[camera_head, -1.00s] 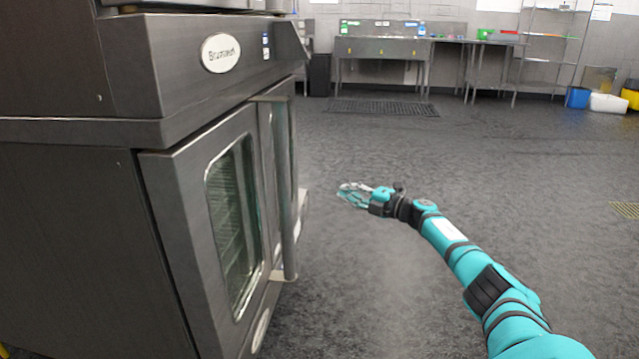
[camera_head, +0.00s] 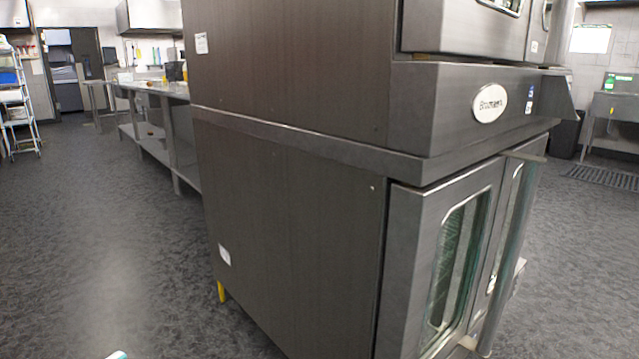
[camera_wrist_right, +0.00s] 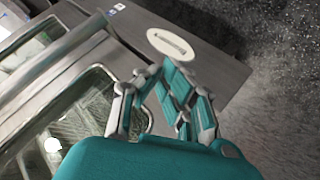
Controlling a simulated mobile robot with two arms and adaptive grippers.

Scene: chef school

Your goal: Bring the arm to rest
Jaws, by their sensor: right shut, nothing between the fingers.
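My right gripper (camera_wrist_right: 160,74) shows in the right wrist view. Its teal and grey fingers come together at the tips, shut and empty. Behind it are the steel front, oval badge and glass door of the oven; I cannot tell the exact gap between them. In the head view my right arm and gripper are out of frame. A small teal and white bit of my own body shows at the bottom edge, left of centre. My left gripper is not in view.
The big steel double oven (camera_head: 290,215) fills the middle and right of the head view, its lower glass door (camera_head: 458,260) shut and a vertical handle (camera_head: 503,255) standing out. A long steel table (camera_head: 160,130) stands behind it. Open grey floor (camera_head: 90,230) lies left.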

